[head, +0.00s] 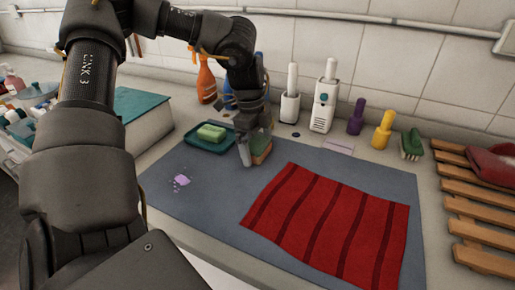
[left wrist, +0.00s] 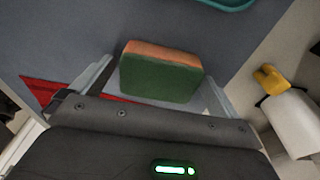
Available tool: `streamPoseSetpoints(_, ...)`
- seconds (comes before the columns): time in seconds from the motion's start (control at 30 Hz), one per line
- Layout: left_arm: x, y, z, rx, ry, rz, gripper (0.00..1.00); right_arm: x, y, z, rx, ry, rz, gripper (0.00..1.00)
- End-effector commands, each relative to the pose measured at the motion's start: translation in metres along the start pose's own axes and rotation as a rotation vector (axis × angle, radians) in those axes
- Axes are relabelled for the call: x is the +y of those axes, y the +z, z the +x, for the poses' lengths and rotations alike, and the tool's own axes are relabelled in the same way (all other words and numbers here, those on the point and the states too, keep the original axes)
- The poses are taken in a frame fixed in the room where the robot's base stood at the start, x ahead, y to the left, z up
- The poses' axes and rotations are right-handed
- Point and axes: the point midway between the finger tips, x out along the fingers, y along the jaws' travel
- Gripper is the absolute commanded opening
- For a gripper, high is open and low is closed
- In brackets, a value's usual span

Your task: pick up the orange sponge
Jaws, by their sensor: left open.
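The orange sponge (head: 262,155) has a green scouring side and stands on the blue-grey mat (head: 335,165) near its back. In the left wrist view the sponge (left wrist: 161,80) shows its green face, with an orange strip along the far edge. My left gripper (head: 256,158) is open and reaches down at the sponge, hiding part of it in the head view. In the left wrist view the fingers of the left gripper (left wrist: 159,72) are on either side of the sponge, with visible gaps. My right gripper is in neither view.
A teal tray (head: 205,145) with a green soap bar (head: 211,132) is just left of the sponge. A red striped cloth (head: 328,225) lies to the right. Bottles and brushes stand along the back wall. A wooden rack (head: 475,210) is at far right.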

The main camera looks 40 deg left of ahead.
Motion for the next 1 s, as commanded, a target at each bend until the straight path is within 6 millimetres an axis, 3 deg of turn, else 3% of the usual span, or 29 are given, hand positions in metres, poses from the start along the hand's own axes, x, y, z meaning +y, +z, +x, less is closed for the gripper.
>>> streamPoseSetpoints(0.2, 0.0, 0.0, 0.001, 0.0, 0.0, 0.0, 1.0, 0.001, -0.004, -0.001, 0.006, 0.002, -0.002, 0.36)
streamPoseSetpoints(0.53, 0.0, 0.0, 0.0, 0.0, 0.0, 0.0, 0.57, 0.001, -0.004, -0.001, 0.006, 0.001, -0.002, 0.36)
streamPoseSetpoints(0.83, 0.0, 0.0, -0.002, 0.0, -0.001, 0.0, 0.55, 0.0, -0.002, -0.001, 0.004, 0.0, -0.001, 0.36)
streamPoseSetpoints(1.0, -0.001, -0.003, -0.014, 0.0, -0.002, 0.001, 0.55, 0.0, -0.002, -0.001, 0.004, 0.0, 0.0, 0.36)
